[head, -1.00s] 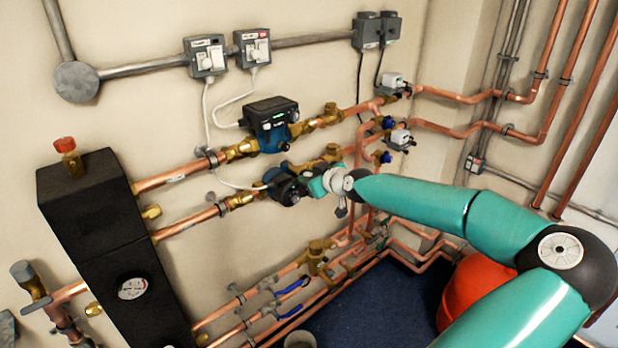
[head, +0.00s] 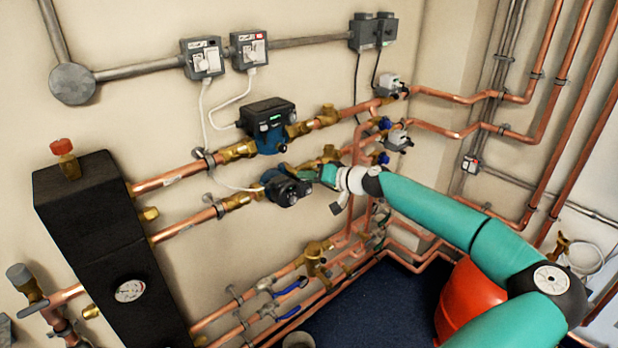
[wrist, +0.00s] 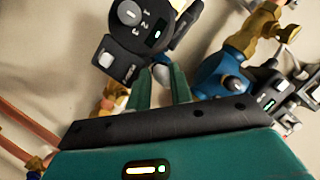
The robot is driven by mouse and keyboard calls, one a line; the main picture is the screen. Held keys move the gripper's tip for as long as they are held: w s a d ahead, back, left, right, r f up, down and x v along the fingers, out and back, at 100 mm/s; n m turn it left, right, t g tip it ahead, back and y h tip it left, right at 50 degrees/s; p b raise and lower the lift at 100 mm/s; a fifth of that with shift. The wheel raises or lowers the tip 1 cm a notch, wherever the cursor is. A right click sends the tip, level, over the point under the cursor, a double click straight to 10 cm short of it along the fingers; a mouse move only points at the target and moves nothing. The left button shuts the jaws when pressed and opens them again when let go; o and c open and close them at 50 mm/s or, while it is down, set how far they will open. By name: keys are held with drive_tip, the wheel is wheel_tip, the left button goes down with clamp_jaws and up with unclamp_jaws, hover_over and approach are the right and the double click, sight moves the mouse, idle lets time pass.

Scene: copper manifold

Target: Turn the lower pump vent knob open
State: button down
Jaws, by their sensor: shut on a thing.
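The lower pump (head: 285,188) is a black-capped pump on the lower copper line in the head view. Its black control box with the digits 1 2 3 and a grey dial (wrist: 130,13) fills the top of the wrist view. My gripper (head: 314,174) comes in from the right and reaches the pump's right side. In the wrist view my two teal fingers (wrist: 161,72) point at the pump body, a small gap between them.
The upper pump (head: 268,122) sits just above; its blue body (wrist: 215,75) is close to my gripper's right in the wrist view. Copper pipes and valves (head: 318,262) run below. A black tank (head: 110,240) stands left, a red vessel (head: 468,300) at lower right.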

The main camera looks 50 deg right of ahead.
drive_tip(key=shift+f+m+t+y, duration=0.1)
drive_tip(key=shift+m+t+y, duration=0.25)
drive_tip(key=shift+m, duration=0.55)
drive_tip(key=shift+y, duration=0.25)
drive_tip(key=c, duration=1.3)
unclamp_jaws()
drive_tip(key=shift+o, duration=0.2)
drive_tip(key=shift+s+d, duration=0.1)
drive_tip(key=v, duration=1.3)
drive_tip(key=shift+s, duration=0.35)
